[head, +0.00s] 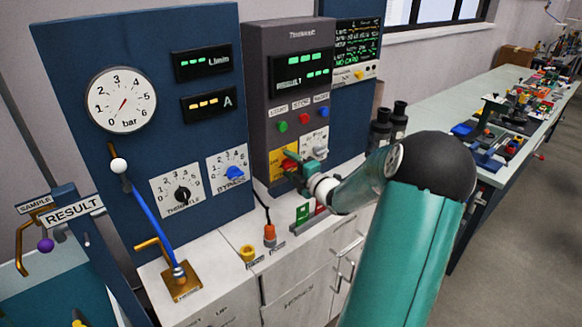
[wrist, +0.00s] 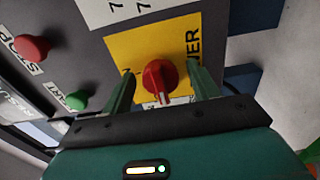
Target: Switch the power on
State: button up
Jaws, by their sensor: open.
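The power switch is a red rotary knob (wrist: 160,78) on a yellow plate (wrist: 140,48) whose label reads partly "...ER" in the wrist view. In the head view the red knob (head: 288,163) sits low on the grey control box, partly hidden by my gripper. My gripper (wrist: 160,85) is open, with one green finger on each side of the knob. The fingers look apart from the knob, with a gap on both sides. In the head view my gripper (head: 297,174) reaches the panel from the right. The knob's pointer faces the gripper's palm in the wrist view.
A green button (head: 282,126), a red button (head: 305,118) and a blue button (head: 323,112) sit above the switch. A selector dial (head: 319,152) is just right of it. The white counter (head: 232,238) below carries an orange plug (head: 269,232) and a yellow socket (head: 247,253).

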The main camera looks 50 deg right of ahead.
jog(key=c, duration=1)
jog(key=shift+m, duration=0.3)
jog(key=m, duration=1.3)
jog(key=shift+m, duration=2.2)
